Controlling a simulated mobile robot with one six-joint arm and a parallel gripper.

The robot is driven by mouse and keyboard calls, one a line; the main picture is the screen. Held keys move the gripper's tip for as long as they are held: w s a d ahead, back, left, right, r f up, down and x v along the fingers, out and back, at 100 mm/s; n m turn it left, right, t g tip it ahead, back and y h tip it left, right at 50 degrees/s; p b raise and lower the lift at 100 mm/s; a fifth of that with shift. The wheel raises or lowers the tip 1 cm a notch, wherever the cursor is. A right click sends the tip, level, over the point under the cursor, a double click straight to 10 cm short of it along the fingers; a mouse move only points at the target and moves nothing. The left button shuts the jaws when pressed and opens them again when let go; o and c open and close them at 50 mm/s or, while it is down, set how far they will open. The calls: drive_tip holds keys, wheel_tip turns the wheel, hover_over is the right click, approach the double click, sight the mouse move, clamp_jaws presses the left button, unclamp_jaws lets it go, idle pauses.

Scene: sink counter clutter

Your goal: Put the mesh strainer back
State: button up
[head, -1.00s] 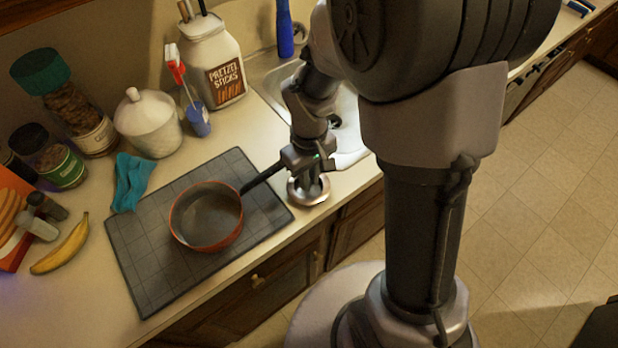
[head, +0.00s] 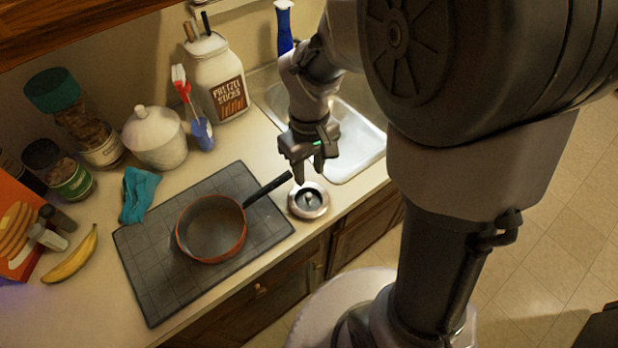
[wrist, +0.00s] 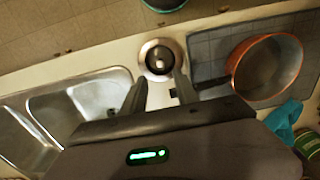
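The mesh strainer (head: 308,201) is a round metal piece with a raised centre knob. It lies on the counter near the front edge, between the pan and the sink. It also shows in the wrist view (wrist: 160,58), just beyond my fingertips. My gripper (head: 309,177) is above the strainer and apart from it. The fingers are spread with nothing between them; the wrist view shows the same open gripper (wrist: 160,76). The sink basin (head: 358,148) is to the right of the strainer in the head view, partly hidden by my arm.
An orange pan (head: 241,246) sits on a dark grid mat (head: 150,290), its handle reaching towards the strainer. A pretzel jar (head: 217,80), a cup with brushes (head: 202,136), a white lidded jar (head: 155,140) and a teal cloth (head: 138,195) stand or lie behind.

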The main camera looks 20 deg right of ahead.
drive_tip(key=s+a+r+m+t+y, duration=0.1)
drive_tip(key=s+a+r+m+t, duration=0.2)
drive_tip(key=s+r, duration=0.4)
drive_tip(key=s+a+r+m+t+y, duration=0.1)
drive_tip(key=s+r+m+t, duration=0.2)
drive_tip(key=s+r+m, duration=0.45)
wheel_tip(320, 180, down, 7)
drive_tip(key=w+n+b, duration=0.1)
drive_tip(key=n+b, duration=0.1)
drive_tip(key=b, duration=0.6)
drive_tip(key=shift+w, duration=0.4)
drive_tip(key=shift+f+n, duration=0.1)
drive_tip(key=shift+n, duration=0.15)
